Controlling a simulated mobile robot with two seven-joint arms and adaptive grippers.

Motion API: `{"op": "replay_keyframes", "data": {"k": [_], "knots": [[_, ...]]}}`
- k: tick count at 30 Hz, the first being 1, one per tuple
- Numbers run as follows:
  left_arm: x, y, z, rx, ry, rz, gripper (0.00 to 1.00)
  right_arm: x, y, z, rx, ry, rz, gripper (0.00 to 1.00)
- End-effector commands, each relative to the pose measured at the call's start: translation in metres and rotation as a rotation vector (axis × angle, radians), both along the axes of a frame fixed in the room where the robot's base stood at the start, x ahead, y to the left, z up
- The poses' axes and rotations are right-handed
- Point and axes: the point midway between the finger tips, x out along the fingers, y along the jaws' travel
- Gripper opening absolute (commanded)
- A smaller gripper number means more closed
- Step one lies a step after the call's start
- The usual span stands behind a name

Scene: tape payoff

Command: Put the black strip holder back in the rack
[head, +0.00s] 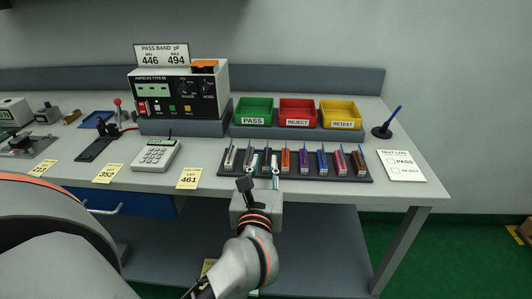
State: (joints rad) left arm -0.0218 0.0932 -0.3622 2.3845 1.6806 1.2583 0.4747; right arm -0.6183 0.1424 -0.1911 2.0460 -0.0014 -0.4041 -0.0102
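The black rack (330,179) lies on the bench in front of the coloured bins. Several strip holders stand upright in it, among them an orange one (285,161), a purple one (304,161) and a brown one (358,162). My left gripper (265,168) reaches over the rack's left part, with its two pale fingers apart. A thin dark shape with a blue tip shows between the fingers; I cannot tell surely that it is the black strip holder or whether the fingers touch it. The gripper body hides the rack's front edge there. My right gripper is not in view.
Green (254,110), red (297,112) and yellow (341,114) bins stand behind the rack. A test log sheet (401,166) and a pen stand (382,131) are to the right.

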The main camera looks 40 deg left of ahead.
Motion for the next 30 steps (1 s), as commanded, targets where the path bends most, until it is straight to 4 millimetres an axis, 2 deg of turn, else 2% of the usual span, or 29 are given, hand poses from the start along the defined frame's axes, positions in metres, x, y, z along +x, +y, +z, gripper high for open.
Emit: {"op": "replay_keyframes", "data": {"k": [4,8,11,14,16,18,20,23,24,26,27,29,30], "knots": [[-0.019,-0.011,-0.001,-0.002,0.002,-0.001,0.21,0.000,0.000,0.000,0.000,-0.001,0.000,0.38],[-0.027,-0.016,0.000,0.004,0.000,0.001,0.21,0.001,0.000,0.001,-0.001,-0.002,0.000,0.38],[-0.032,-0.014,0.004,0.092,0.003,0.013,0.21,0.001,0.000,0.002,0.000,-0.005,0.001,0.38],[-0.037,-0.012,0.016,0.338,0.012,0.038,0.21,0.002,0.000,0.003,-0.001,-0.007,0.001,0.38],[-0.042,-0.020,0.024,0.606,0.034,0.050,0.21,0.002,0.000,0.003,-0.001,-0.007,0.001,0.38],[-0.045,-0.039,0.025,0.920,0.074,0.046,0.21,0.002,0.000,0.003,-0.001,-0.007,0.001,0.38],[-0.046,-0.063,0.016,1.201,0.116,0.025,0.21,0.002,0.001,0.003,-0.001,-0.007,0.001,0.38],[-0.049,-0.107,-0.024,1.668,0.198,-0.047,0.21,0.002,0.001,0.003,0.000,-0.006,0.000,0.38],[-0.051,-0.124,-0.049,1.853,0.232,-0.091,0.21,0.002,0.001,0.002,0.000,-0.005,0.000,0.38],[-0.058,-0.145,-0.095,2.132,0.284,-0.172,0.21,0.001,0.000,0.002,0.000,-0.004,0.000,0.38],[-0.066,-0.155,-0.130,2.314,0.316,-0.237,0.21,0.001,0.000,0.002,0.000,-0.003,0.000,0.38],[-0.080,-0.162,-0.182,2.564,0.358,-0.344,0.21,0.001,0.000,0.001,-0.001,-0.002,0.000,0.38],[-0.092,-0.162,-0.215,2.710,0.379,-0.418,0.21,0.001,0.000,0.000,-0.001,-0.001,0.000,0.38]]}}
